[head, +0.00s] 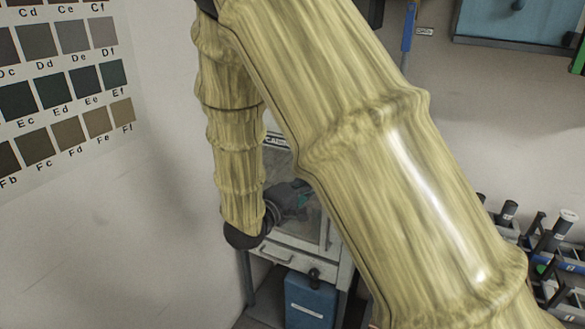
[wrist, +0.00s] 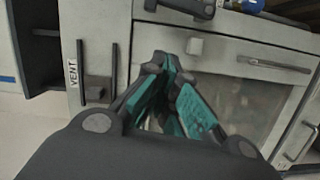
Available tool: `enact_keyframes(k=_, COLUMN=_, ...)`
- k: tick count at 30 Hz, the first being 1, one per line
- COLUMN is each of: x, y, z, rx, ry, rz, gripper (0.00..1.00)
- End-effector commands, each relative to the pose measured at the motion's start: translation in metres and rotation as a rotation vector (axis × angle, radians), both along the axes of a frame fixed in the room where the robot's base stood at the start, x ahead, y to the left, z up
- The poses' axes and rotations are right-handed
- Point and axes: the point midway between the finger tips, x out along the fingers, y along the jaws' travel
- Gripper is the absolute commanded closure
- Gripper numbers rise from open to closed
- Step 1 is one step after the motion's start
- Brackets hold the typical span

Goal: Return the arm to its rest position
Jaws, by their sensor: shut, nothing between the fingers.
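My gripper (head: 290,201) shows in the head view, small and dark with teal pads, in front of a grey-white cabinet (head: 340,268). In the wrist view my gripper (wrist: 166,64) has its fingertips together and holds nothing. My arm, in a yellow-tan sleeve, fills the middle of the head view. It hides much of the cabinet and the wall behind. The wrist view shows the cabinet front with a glazed door (wrist: 250,105), beyond the fingers. I cannot tell the exact gap between fingertips and cabinet.
A dark lever block (wrist: 97,90) sits between two upright bars beside a "VENT" label. A bar handle (wrist: 275,64) crosses the cabinet front. In the head view, a blue box (head: 310,300) stands beneath the cabinet, a tool rack (head: 545,262) at right, a colour chart (head: 60,85) at left.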

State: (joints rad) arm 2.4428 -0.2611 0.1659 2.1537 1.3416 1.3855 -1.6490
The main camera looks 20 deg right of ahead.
Motion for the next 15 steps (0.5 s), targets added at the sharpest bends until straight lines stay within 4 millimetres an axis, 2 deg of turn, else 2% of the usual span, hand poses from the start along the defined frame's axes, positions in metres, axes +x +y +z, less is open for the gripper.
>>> enact_keyframes(k=4, x=0.000, y=0.000, z=-0.005, rx=0.008, ry=0.001, rz=0.006, gripper=1.00)
enact_keyframes(k=7, x=0.000, y=-0.002, z=-0.027, rx=0.048, ry=0.002, rz=0.039, gripper=1.00)
enact_keyframes(k=11, x=-0.003, y=-0.006, z=-0.088, rx=0.169, ry=0.013, rz=0.118, gripper=1.00)
enact_keyframes(k=15, x=-0.019, y=-0.008, z=-0.168, rx=0.362, ry=0.040, rz=0.192, gripper=1.00)
